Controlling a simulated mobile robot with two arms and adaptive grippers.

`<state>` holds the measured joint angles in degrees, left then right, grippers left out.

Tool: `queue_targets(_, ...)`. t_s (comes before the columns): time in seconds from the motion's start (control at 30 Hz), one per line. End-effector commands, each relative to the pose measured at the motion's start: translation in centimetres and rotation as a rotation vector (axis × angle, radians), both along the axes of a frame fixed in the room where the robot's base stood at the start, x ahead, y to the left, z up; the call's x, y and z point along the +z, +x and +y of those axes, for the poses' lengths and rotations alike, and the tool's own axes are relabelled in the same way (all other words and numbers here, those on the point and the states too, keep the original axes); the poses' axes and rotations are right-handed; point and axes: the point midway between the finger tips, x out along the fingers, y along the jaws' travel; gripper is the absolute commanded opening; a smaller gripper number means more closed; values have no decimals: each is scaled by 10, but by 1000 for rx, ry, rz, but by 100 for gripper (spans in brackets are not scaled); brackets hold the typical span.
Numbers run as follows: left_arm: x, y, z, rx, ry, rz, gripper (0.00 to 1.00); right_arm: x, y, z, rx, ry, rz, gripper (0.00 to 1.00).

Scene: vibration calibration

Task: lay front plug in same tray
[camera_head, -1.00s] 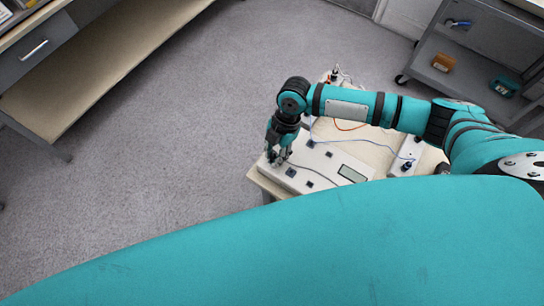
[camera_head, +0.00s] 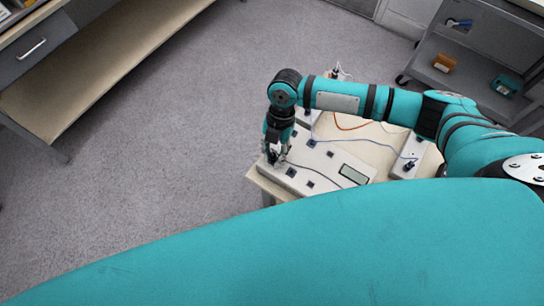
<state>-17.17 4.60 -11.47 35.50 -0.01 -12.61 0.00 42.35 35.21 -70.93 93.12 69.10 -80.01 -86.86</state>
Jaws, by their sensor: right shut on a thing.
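A pale flat instrument box (camera_head: 318,172) with a small grey-green display (camera_head: 353,174) and several dark square sockets lies on the light table. My right gripper (camera_head: 273,160) points down over the left end of this box. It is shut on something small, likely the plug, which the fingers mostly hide. A thin grey cable runs from near the fingertips rightward across the box. A white tray-like strip (camera_head: 405,160) with a dark blue plug (camera_head: 410,165) on it stands at the right of the table. My left gripper is not in view.
Blue and orange wires (camera_head: 350,127) cross the table behind the box, partly under my right arm. A grey cart (camera_head: 470,65) with an orange item (camera_head: 444,63) and a teal item (camera_head: 505,86) stands upper right. A desk (camera_head: 105,50) stands upper left. Open floor lies between.

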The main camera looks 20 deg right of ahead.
Motion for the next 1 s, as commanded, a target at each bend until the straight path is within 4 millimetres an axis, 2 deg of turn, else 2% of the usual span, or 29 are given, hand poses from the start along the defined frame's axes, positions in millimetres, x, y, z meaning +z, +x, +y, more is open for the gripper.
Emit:
queue_targets(0.33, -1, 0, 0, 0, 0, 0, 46, 0, 1, 1, 20, 1, -2, 0)
queue_targets(1.0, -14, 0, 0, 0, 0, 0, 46, 0, 2, 2, 327, -1, -2, 0)
